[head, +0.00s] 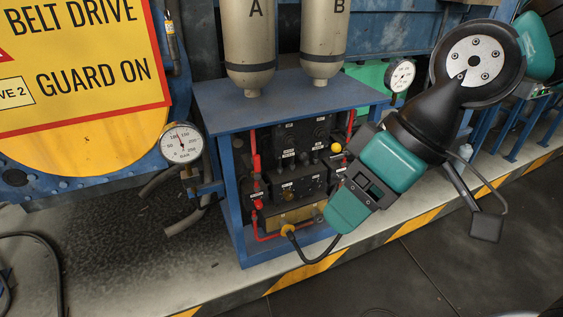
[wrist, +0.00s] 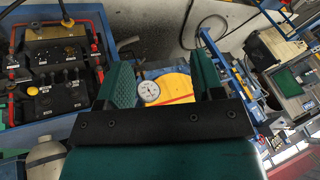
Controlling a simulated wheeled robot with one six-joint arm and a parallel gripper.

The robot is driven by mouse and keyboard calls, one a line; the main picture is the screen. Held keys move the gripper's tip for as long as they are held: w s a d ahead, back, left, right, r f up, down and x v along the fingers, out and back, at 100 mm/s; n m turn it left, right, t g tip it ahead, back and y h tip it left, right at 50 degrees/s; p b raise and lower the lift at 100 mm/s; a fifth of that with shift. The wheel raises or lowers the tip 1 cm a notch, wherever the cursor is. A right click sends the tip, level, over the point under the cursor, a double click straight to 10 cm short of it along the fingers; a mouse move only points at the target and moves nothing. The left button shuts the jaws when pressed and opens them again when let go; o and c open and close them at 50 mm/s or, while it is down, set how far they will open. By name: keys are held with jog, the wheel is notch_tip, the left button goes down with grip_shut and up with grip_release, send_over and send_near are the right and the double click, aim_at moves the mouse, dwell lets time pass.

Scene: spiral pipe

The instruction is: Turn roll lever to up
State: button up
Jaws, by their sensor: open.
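The control panel (head: 290,187) holds black boxes with small labelled knobs and levers inside a blue frame. The labels are too small to read, so I cannot tell which one is the roll lever. A yellow knob (head: 336,147) and a red handle (head: 257,203) show on it. My gripper (head: 345,210) is in front of the panel's right side in the head view, hiding part of it. In the wrist view my gripper (wrist: 162,62) has its two teal fingers wide apart with nothing between them in its grasp. The panel (wrist: 50,75) lies to the left of the fingers there.
The blue table (head: 285,92) over the panel carries cylinders A (head: 250,45) and B (head: 323,40). A pressure gauge (head: 181,143) stands left of the frame, another (head: 400,75) right. A black cable (head: 325,250) hangs below. Open floor (head: 440,260) lies in front.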

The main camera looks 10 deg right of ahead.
jog(key=w+a+f+n+t+y+b, duration=0.2)
jog(key=w+f+t+y+b, duration=0.1)
jog(key=w+f+b, duration=0.85)
jog(key=m+t+b, duration=0.3)
jog(key=t+b, duration=1)
jog(key=b, duration=0.4)
send_near(307, 158)
jog(key=shift+h, duration=0.4)
jog(key=p+x, duration=0.2)
jog(key=x, duration=0.9)
jog(key=shift+w+a+r, duration=0.1)
jog(key=shift+w+a, duration=0.15)
jog(key=shift+a, duration=0.05)
